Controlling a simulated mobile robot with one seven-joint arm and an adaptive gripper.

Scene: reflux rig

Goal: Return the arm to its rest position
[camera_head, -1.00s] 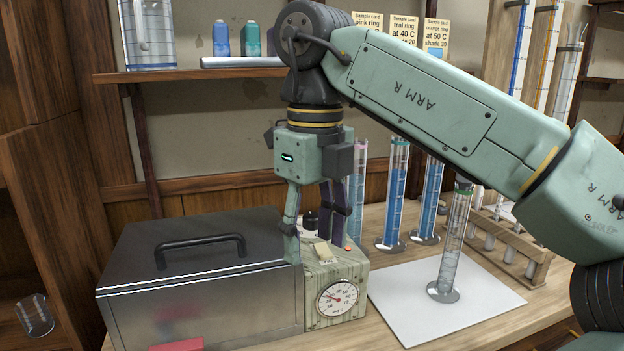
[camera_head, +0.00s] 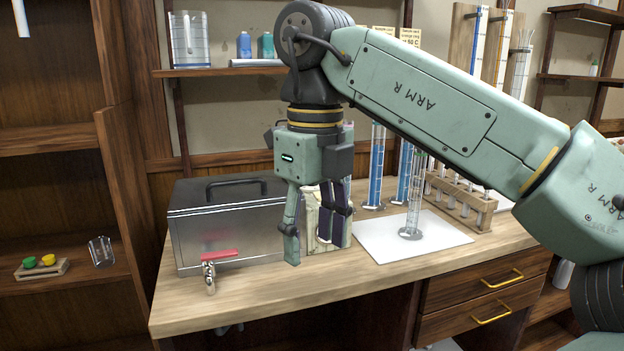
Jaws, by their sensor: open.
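My arm reaches in from the right with its elbow raised, and my gripper (camera_head: 312,245) hangs down at the middle of the view.
A tap with a red handle (camera_head: 219,255) sits at the box's front. A cylinder (camera_head: 413,205) stands on a white mat (camera_head: 445,238). Blue-filled cylinders (camera_head: 376,170) and a tube rack (camera_head: 470,205) are behind. The bench front (camera_head: 260,305) is clear.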

